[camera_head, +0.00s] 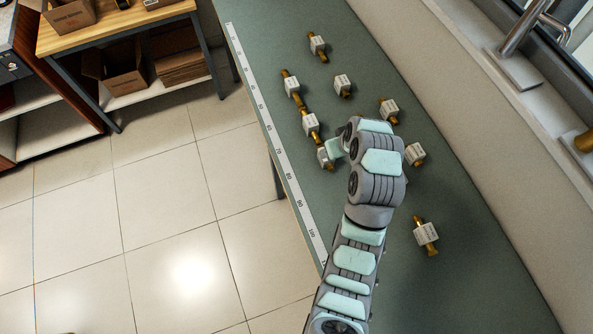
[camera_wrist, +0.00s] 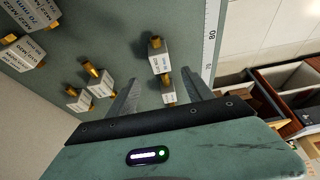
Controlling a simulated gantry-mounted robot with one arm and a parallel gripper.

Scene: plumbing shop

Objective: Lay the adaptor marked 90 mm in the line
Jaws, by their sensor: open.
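My gripper (camera_head: 332,150) is open above the green bench, close to the ruler side. In the wrist view its two fingers (camera_wrist: 160,78) stand apart on either side of a white-and-brass adaptor (camera_wrist: 168,93). All have white labelled blocks with brass ends. The label marked 90 mm cannot be picked out.
A white ruler strip (camera_head: 281,157) runs along the bench's left edge. Loose adaptors lie at the far end (camera_head: 317,44), mid-bench (camera_head: 343,84), to the right (camera_head: 389,109), (camera_head: 415,153) and nearer (camera_head: 426,233). The lower right bench is clear. A wall and tap (camera_head: 522,30) bound the right.

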